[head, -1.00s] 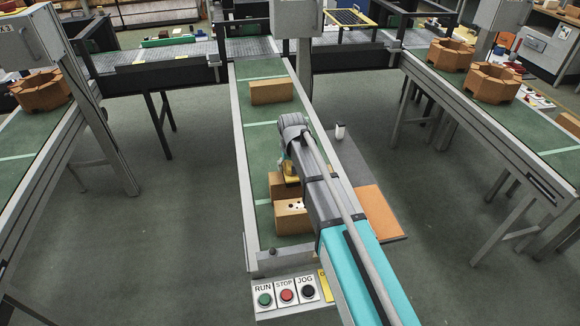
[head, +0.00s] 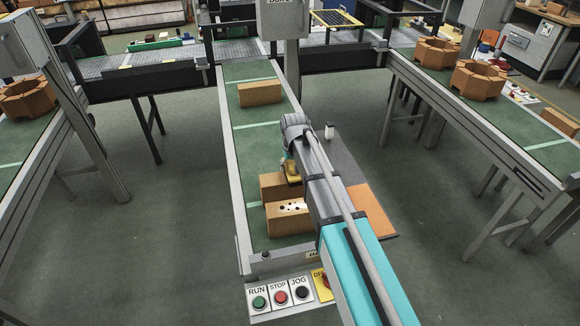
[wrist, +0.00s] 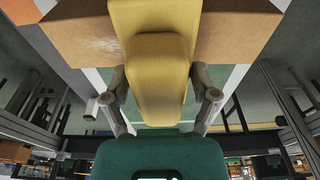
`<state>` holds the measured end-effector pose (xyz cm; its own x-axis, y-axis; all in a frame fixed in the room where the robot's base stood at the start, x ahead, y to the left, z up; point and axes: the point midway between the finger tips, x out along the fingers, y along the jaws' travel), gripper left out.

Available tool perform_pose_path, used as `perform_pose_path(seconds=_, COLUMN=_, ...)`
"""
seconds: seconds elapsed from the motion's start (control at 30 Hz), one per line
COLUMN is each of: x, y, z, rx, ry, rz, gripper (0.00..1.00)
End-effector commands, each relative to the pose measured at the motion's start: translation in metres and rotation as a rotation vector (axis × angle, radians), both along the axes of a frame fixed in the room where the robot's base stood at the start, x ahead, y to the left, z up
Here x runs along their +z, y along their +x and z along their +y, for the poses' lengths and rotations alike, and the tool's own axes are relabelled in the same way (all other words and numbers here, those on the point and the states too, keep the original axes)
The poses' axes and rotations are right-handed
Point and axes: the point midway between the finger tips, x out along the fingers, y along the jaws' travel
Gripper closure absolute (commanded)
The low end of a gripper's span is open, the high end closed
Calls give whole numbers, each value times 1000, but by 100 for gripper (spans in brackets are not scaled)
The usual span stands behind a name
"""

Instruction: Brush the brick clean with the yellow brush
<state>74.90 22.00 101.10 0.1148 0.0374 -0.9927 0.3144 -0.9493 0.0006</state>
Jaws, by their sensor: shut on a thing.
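The yellow brush (head: 292,172) is in my gripper. In the wrist view the brush (wrist: 158,75) fills the middle, between the two grey fingers of my gripper (wrist: 160,100), which are shut on it. A tan brick (head: 273,188) lies on the green belt, and the brush is over its right part. The same brick (wrist: 80,38) shows behind the brush in the wrist view, with a pale smudged patch on its face. I cannot tell whether the bristles touch it. My arm partly hides the brick's right end.
A brick with dark holes (head: 288,218) lies just nearer on the belt (head: 250,150), and another brick (head: 260,93) farther up. An orange board (head: 371,210) and a small white container (head: 330,131) are right of my arm. A button panel (head: 281,296) is at the near end.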

Motion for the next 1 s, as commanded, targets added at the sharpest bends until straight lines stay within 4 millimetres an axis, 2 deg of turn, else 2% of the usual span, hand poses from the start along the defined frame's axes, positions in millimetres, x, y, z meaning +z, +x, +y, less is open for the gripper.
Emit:
perform_pose_path(seconds=0.37, x=0, y=2, z=-5, rx=-1, ry=0, rz=0, gripper=62)
perform_pose_path(seconds=1.0, x=-3, y=12, z=-38, rx=0, ry=0, rz=0, gripper=62)
